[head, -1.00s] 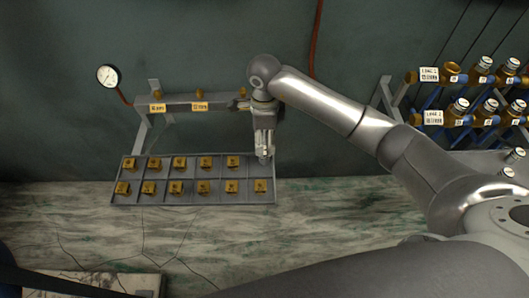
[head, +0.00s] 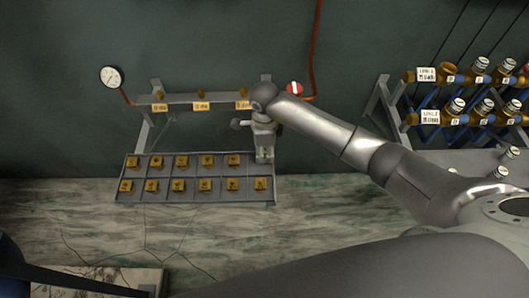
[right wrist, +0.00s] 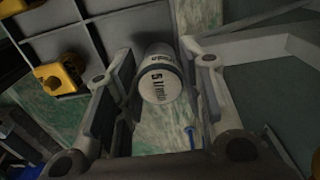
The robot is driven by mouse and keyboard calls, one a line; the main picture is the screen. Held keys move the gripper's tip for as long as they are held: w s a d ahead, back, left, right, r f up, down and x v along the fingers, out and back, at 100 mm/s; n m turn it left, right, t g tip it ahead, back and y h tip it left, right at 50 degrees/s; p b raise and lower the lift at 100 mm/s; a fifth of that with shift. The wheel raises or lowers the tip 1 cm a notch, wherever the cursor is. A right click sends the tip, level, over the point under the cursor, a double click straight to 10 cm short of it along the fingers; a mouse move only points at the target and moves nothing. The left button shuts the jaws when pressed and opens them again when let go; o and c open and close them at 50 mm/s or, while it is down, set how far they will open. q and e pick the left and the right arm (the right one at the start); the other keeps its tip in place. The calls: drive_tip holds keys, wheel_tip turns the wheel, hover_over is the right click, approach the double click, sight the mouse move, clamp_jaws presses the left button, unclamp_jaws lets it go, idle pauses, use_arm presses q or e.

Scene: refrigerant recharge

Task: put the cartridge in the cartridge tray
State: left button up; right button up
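The cartridge (head: 264,155), a pale grey cylinder, shows below my right gripper (head: 263,128) in the head view, at the back right corner of the cartridge tray (head: 222,198). In the right wrist view, the cartridge (right wrist: 160,82) has black lettering on its pale end and lies between the spread fingers of my right gripper (right wrist: 160,95). A gap shows beside the left finger, and the gripper looks open. I cannot tell whether the cartridge rests on the tray floor. The grey tray also shows in the right wrist view (right wrist: 101,42). My left gripper is out of view.
Yellow-brown blocks (head: 178,185) sit in the tray's compartments. A grey rack (head: 183,99) with yellow labels stands behind, with a gauge (head: 111,77) at left and a red hose (head: 316,50) at right. Bottle racks (head: 440,99) stand far right.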

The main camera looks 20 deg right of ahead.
drive_tip(key=c, duration=0.7)
drive_tip(key=shift+o, duration=0.2)
drive_tip(key=shift+r, duration=0.1)
